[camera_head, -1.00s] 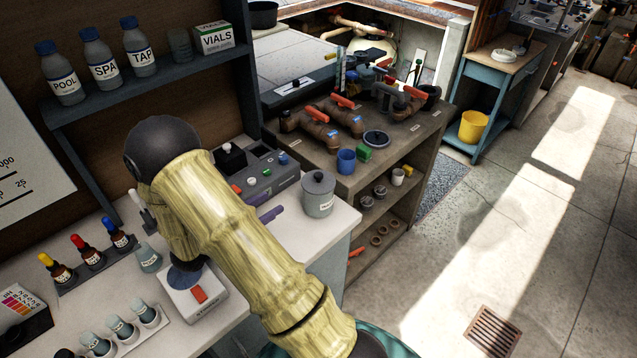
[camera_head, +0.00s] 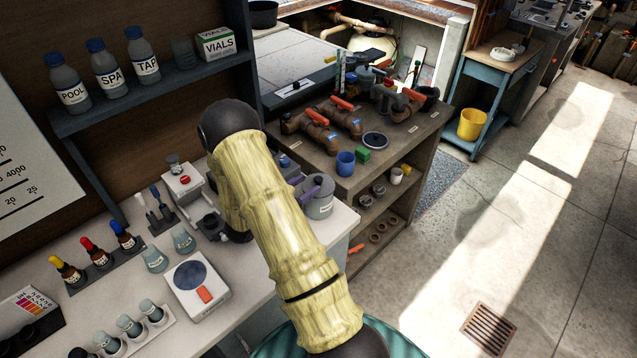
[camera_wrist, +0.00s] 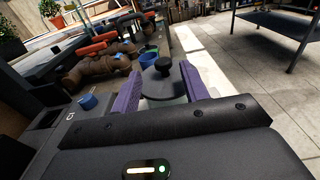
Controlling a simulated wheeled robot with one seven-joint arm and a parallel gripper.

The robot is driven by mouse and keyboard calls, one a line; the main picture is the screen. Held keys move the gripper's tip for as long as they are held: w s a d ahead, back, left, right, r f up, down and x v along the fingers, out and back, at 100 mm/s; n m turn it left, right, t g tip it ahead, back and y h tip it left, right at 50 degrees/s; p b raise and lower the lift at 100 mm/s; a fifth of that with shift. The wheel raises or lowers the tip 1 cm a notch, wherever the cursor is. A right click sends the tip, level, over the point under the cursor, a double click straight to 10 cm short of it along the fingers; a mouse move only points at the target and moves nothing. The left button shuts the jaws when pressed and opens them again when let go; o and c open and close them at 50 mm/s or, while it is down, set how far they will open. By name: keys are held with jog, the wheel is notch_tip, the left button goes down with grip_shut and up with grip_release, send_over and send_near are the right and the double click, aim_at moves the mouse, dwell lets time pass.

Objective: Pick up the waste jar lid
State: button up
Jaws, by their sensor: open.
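The waste jar (camera_head: 320,207) is a grey jar near the right end of the white counter. Its dark round lid (camera_wrist: 162,82) with a black knob (camera_wrist: 163,64) sits on top in the wrist view. My gripper (camera_wrist: 160,72) is open, with one purple finger on each side of the lid. I cannot tell whether the fingers touch it. In the head view, my arm and a purple finger partly cover the jar top, so the lid is hard to make out there.
A white scale (camera_head: 196,287), dropper bottles (camera_head: 97,255) and small vials stand on the counter at left. A red-topped device (camera_head: 183,180) stands behind. A brown bench (camera_head: 385,160) with pipes and a blue cup (camera_head: 345,163) lies beyond the jar.

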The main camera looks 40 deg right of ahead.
aim_at(315, 181)
jog(key=shift+d+r+p, duration=0.1)
jog(key=shift+d+p, duration=0.25)
jog(key=d+p, duration=0.2)
jog(key=d, duration=0.2)
jog(key=shift+d, duration=0.25)
grip_shut()
